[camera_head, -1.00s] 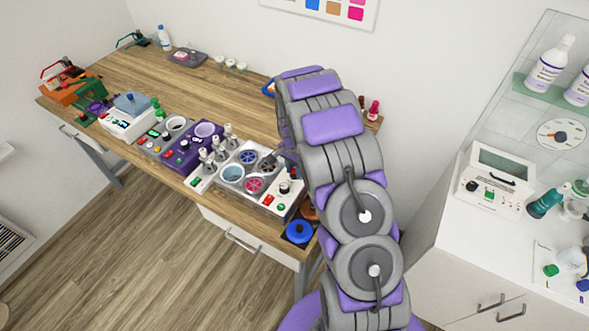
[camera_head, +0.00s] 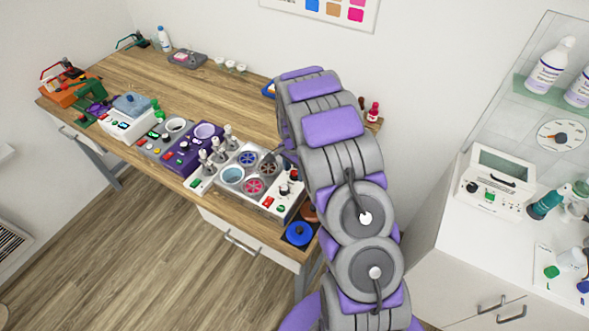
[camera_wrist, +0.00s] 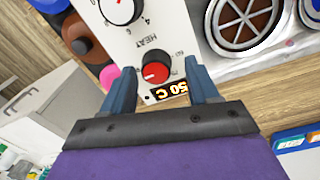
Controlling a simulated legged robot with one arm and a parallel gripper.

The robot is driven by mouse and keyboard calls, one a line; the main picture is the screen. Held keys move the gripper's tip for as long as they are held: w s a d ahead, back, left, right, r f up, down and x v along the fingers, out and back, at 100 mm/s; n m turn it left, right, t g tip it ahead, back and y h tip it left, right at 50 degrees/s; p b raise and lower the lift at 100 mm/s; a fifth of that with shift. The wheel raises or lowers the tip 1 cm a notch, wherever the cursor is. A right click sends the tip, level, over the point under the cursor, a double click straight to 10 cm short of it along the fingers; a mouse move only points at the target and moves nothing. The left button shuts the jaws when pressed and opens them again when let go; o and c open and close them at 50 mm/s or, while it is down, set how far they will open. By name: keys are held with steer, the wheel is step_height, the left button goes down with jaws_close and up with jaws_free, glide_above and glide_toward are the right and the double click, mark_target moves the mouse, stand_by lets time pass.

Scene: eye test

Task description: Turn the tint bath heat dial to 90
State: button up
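The tint bath control panel (camera_head: 284,192) is the white strip at the right end of the four-well unit on the bench. In the wrist view its face is turned nearly upside down, with a HEAT label (camera_wrist: 140,42), a red knob (camera_wrist: 155,72) and a small lit display (camera_wrist: 168,91) that seems to read 50 C. Across the label is a larger black knob on a numbered white dial (camera_wrist: 120,10), cut by the top edge. My gripper (camera_wrist: 160,68) is open, its blue fingers to either side of the red knob with visible gaps. In the head view my arm largely hides the gripper.
Round wells (camera_wrist: 245,22) lie beside the panel. A blue-topped round item (camera_head: 299,233) stands at the bench's front right corner. Other devices, such as a purple unit (camera_head: 183,158), line the front edge leftward. The back middle of the bench (camera_head: 200,90) is fairly clear.

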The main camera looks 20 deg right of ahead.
mark_target(293, 172)
step_height(293, 172, up, 17)
steer(key=shift+w+p, duration=0.25)
steer(key=shift+p, duration=0.05)
stand_by(0.4)
steer(key=shift+a+r, duration=0.1)
stand_by(0.3)
steer(key=s+a+r+n+b, duration=0.2)
steer(key=s+a+r+n, duration=0.1)
steer(key=s, duration=0.7)
steer(key=s+a+r+n+b, duration=0.2)
steer(key=s+a+r+n, duration=0.15)
steer(key=s, duration=0.65)
steer(key=s+a+f+n+b, duration=0.1)
steer(key=s+n, duration=0.1)
steer(key=s, duration=0.5)
steer(key=s+a+f+n+g+b, duration=0.1)
steer(key=s+a+n, duration=0.1)
steer(key=s, duration=0.5)
steer(key=s+a+f+n+b, duration=0.1)
steer(key=s+f+n, duration=0.1)
steer(key=s, duration=0.4)
steer(key=shift+s+a+n, duration=0.2)
steer(key=shift+s+n, duration=0.2)
steer(key=shift+n, duration=0.05)
